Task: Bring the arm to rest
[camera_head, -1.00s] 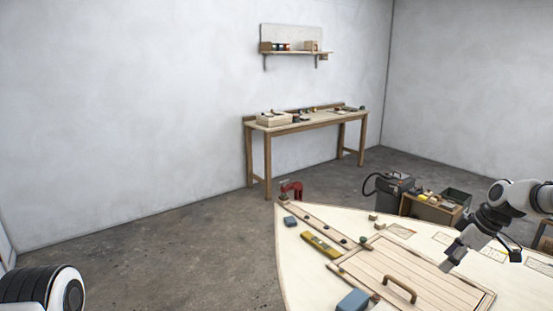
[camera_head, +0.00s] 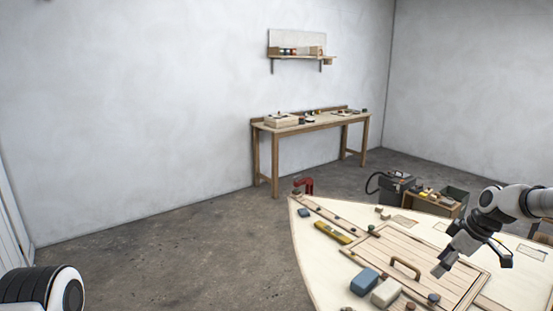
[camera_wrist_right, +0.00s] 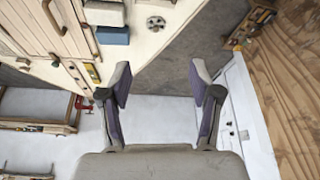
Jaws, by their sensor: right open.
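My right gripper (camera_head: 472,262) hangs over the right part of the pale plywood hull (camera_head: 317,262), above its plank hatch panel (camera_head: 375,241). In the right wrist view the two fingers (camera_wrist_right: 162,82) stand wide apart with nothing between them. The wooden handle (camera_head: 406,266) of the panel lies to the left of the gripper and apart from it. The right arm comes in from the right edge, still bent. A rounded black and white part of my own body fills the lower left corner. My left gripper is out of view.
On the hull lie a blue block (camera_head: 364,282), a white block (camera_head: 387,293), a yellow level (camera_head: 332,232) and a red clamp (camera_head: 304,186) at its tip. A workbench (camera_head: 310,125) stands by the wall. Bare floor (camera_head: 180,240) lies left of the hull.

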